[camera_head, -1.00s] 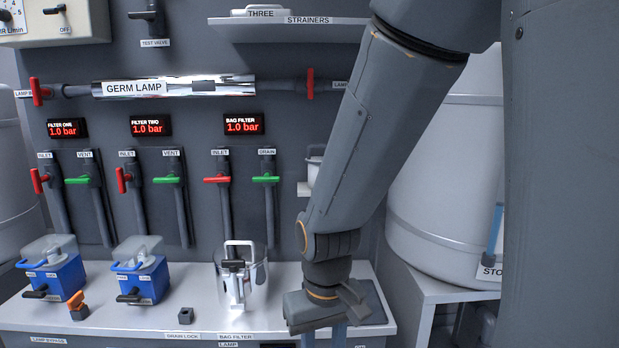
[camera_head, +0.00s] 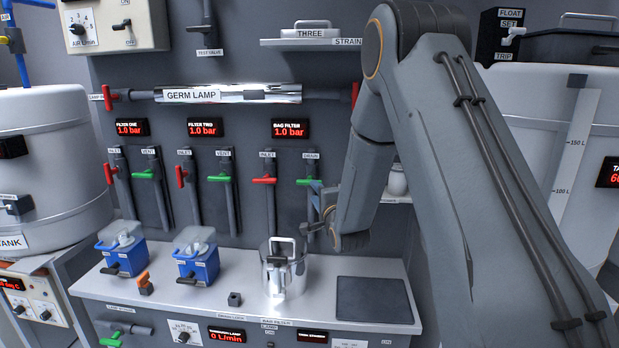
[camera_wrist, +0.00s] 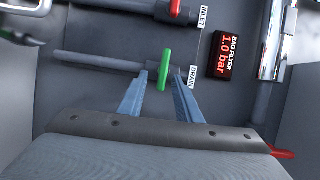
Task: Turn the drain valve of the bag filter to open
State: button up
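The bag filter's drain valve has a green handle (camera_head: 307,182) below the DRAIN label, set crosswise to its pipe. In the wrist view the green handle (camera_wrist: 165,70) lies between the two blue-grey fingers of my gripper (camera_wrist: 161,82), with a visible gap on each side. My gripper (camera_head: 314,196) is open at the valve in the head view, where the arm partly hides it. I cannot tell whether a finger touches the handle. The bag filter (camera_head: 285,270) is a shiny metal vessel on the bench below.
The red inlet handle (camera_head: 264,181) is just left of the drain valve. The bag filter display (camera_head: 290,129) above reads 1.0 bar. A white pot (camera_head: 397,180) is right of my wrist. A dark mat (camera_head: 375,300) lies bare on the bench.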

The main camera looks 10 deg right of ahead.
jog(key=w, duration=0.2)
jog(key=w+p, duration=0.1)
jog(key=w, duration=0.2)
jog(key=w+p, duration=0.1)
jog(key=w, duration=0.2)
jog(key=shift+a+r, duration=0.25)
jog(key=shift+a, duration=0.1)
grip_shut()
